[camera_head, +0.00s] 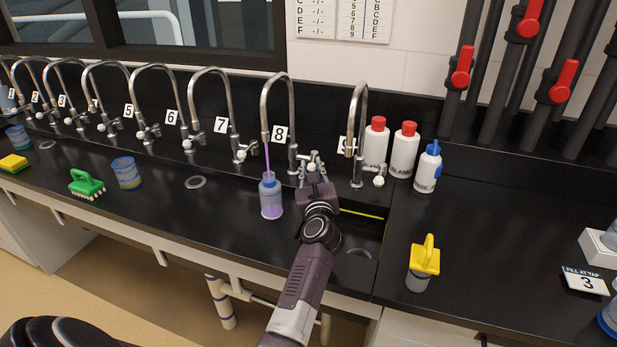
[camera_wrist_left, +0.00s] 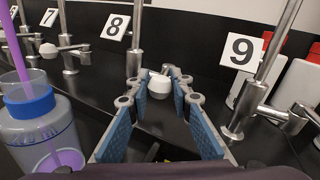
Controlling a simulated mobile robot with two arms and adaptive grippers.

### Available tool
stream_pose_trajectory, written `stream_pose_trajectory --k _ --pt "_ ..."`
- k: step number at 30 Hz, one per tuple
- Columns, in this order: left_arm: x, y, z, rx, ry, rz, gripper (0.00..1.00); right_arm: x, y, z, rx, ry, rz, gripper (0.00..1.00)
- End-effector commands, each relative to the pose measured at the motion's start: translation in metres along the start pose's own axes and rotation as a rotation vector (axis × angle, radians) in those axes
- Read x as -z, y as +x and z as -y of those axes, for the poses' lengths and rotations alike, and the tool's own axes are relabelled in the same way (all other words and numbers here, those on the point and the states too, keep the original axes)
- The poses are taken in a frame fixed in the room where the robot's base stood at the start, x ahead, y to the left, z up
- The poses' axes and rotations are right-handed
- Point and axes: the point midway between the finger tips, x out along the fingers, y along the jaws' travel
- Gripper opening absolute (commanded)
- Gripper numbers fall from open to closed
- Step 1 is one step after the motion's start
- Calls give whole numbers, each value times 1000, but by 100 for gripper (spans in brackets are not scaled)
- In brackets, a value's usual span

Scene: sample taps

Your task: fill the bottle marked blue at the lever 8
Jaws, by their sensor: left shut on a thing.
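The clear bottle with a blue collar (camera_head: 270,196) stands upright on the black counter below the spout of tap 8 (camera_head: 291,120). A purple stream (camera_head: 267,158) runs from the spout into its mouth, and purple liquid shows low inside. The bottle also shows at the left of the left wrist view (camera_wrist_left: 40,130). My left gripper (camera_head: 314,182) is at tap 8, right of the bottle, its blue-padded fingers (camera_wrist_left: 160,92) closed about the white knob of lever 8 (camera_wrist_left: 159,86). My right gripper is not in view.
Tap 9 (camera_head: 357,140) and white bottles with red caps (camera_head: 404,150) stand close on the right. A sink opening (camera_head: 372,232) lies beside my arm. A yellow-handled brush (camera_head: 424,262) stands right of it. The counter left of the bottle is mostly clear.

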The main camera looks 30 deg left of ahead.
Motion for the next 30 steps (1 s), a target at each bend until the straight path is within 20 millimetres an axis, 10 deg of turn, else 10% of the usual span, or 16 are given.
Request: stream_pose_trajectory --k 12,13,17,30 --pt "-1 -1 2 -20 1 4 0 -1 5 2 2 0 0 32" --pt "-1 -1 2 -20 1 4 23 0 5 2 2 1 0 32" --pt "-1 -1 2 -19 0 3 37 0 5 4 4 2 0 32" --pt "-13 -1 5 -19 -3 5 38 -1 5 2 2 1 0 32"
